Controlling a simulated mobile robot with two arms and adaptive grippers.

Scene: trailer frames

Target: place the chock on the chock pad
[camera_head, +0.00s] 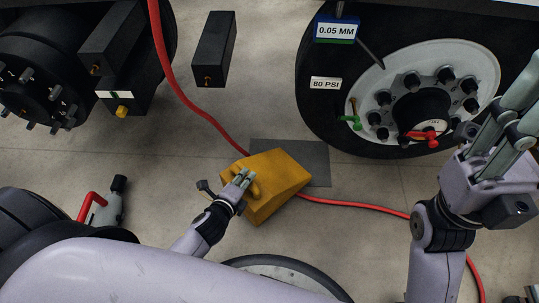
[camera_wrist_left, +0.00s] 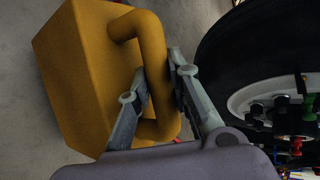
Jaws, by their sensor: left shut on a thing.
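The yellow chock (camera_head: 285,174) is a wedge-shaped block with a loop handle. My left gripper (camera_head: 244,177) is shut on that handle. In the left wrist view the fingers (camera_wrist_left: 155,88) lie on both sides of the handle bar, and the chock body (camera_wrist_left: 85,75) is at the left. The chock pad (camera_head: 316,156) is a flat dark grey square on the floor. The chock overlaps its lower left part in the head view; I cannot tell whether they touch. My right gripper (camera_head: 512,110) is raised at the right edge, apart from the chock, its fingertips partly cut off.
A large wheel (camera_head: 312,105) stands beyond the pad at the upper right. A red hose (camera_head: 190,103) runs across the floor past the chock and pad. A black box (camera_head: 214,50) is at the top. A grey tool with a red handle (camera_head: 90,203) is at the left.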

